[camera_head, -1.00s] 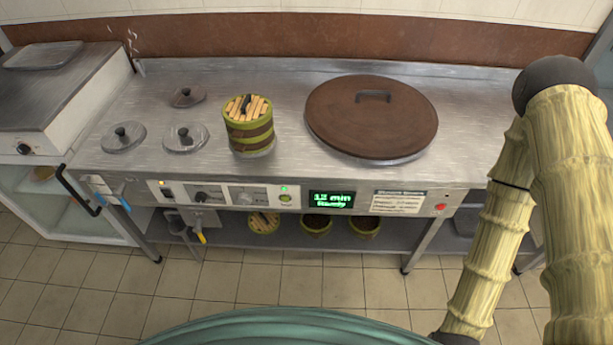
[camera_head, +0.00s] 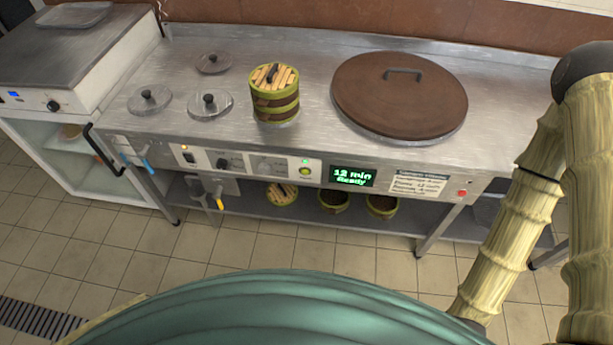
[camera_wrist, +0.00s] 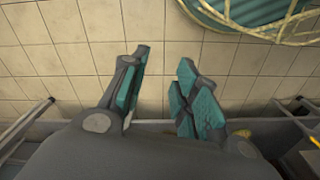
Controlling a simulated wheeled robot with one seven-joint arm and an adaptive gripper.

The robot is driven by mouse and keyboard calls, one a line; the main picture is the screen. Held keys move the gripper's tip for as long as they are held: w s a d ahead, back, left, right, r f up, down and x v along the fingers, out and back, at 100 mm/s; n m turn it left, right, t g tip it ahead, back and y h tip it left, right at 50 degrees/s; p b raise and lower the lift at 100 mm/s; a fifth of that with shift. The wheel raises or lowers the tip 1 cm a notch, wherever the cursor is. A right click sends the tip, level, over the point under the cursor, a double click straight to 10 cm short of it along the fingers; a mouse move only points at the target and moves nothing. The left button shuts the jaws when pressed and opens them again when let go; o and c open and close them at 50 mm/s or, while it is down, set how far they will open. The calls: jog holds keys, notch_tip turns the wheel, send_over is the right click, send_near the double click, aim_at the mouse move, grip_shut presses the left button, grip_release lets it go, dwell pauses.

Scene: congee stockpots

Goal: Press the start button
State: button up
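The control panel (camera_head: 243,166) runs along the front edge of the steel counter in the head view. A round green button (camera_head: 305,171) sits on it with a small lit green lamp above. Right of it a display (camera_head: 353,176) reads "12 min Ready". A red button (camera_head: 462,193) is at the panel's right end. I cannot read a label on either button. My gripper (camera_wrist: 164,58) is open and empty in the wrist view, over the tiled floor. It is out of sight in the head view, where only my arm shows at the right, and no button shows between its fingers.
A banded wooden steamer (camera_head: 275,95) and a large brown lid (camera_head: 400,95) are on the counter (camera_head: 315,130). Several small lids are at its left. Knobs (camera_head: 223,163) and a lit switch (camera_head: 188,155) share the panel. Baskets (camera_head: 333,200) sit on the shelf below. Tiled floor in front is clear.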

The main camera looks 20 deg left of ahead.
jog(key=shift+m+t, duration=0.3)
jog(key=shift+t, duration=0.2)
jog(key=w+a+f+b, duration=0.2)
jog(key=w+a, duration=0.1)
jog(key=shift+w+a+f, duration=0.1)
jog(key=shift+a+f, duration=0.05)
grip_shut()
jog(key=w+a+m+t+y+b, duration=0.1)
jog(key=w+a+m+t+b, duration=0.25)
jog(key=w+a+b, duration=0.5)
jog(key=w+a+m+t+y+b, duration=0.2)
jog(key=w+a+t+b, duration=0.3)
jog(key=a, duration=0.6)
jog(key=a+r+m+t+b, duration=0.4)
jog(key=a+b, duration=0.5)
jog(key=w+a+r+m+t+b, duration=0.1)
jog(key=a+r+m+t+b, duration=0.2)
jog(key=a+b, duration=0.6)
jog(key=shift+r+m+t+y, duration=0.4)
jog(key=shift+r+m, duration=0.45)
jog(key=shift+r, duration=0.45)
jog(key=shift+a, duration=0.1)
